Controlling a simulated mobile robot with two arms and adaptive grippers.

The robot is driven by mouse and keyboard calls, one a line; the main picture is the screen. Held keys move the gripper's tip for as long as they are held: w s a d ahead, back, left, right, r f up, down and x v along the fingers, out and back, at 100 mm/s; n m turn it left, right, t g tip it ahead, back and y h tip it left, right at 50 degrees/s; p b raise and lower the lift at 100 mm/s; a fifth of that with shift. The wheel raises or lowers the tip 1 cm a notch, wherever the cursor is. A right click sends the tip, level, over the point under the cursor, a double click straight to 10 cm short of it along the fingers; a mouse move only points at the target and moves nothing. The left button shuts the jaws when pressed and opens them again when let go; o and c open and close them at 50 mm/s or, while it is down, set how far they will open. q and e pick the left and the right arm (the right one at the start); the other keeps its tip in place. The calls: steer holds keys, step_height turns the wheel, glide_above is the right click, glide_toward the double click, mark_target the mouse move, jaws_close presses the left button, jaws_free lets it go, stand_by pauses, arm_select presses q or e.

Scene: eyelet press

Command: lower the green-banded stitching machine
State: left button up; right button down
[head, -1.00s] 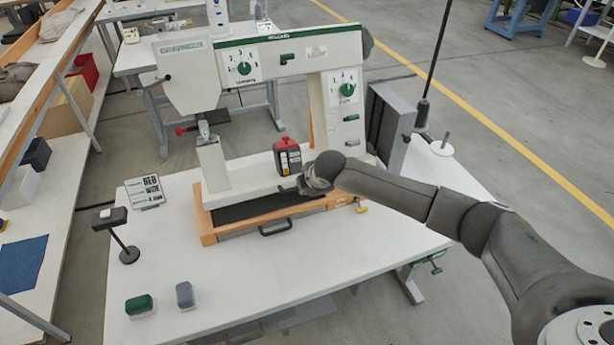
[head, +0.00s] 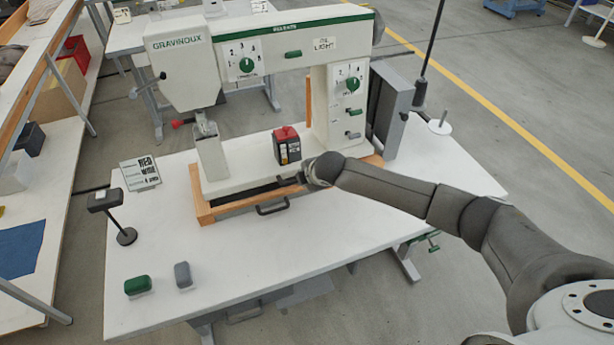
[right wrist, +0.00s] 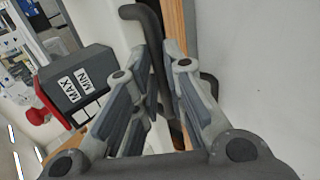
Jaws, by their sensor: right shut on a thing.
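The white stitching machine (head: 270,45) with a green band along its top arm stands in a wooden frame (head: 205,211) set on the white table. A narrow dark gap shows between its bed (head: 232,178) and the frame's front, so the bed looks slightly tilted. My right gripper (head: 296,180) is at the bed's front edge. In the right wrist view its fingers (right wrist: 160,105) are shut around a dark curved bar (right wrist: 150,35) beside the wooden strip. My left gripper is not in view.
A black handle (head: 272,208) sticks out at the frame's front. A lamp-like stand (head: 120,218), a sign (head: 141,173) and green and grey blocks (head: 138,285) stand on the table's left. The front right of the table is clear.

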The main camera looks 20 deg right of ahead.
steer(key=shift+s+f, duration=0.15)
steer(key=shift+f, duration=0.1)
steer(key=c, duration=1.6)
jaws_free()
steer(key=shift+c, duration=0.2)
steer(key=shift+o, duration=0.8)
steer(key=shift+r, duration=0.15)
steer(key=v, duration=1.2)
steer(key=shift+d, duration=0.1)
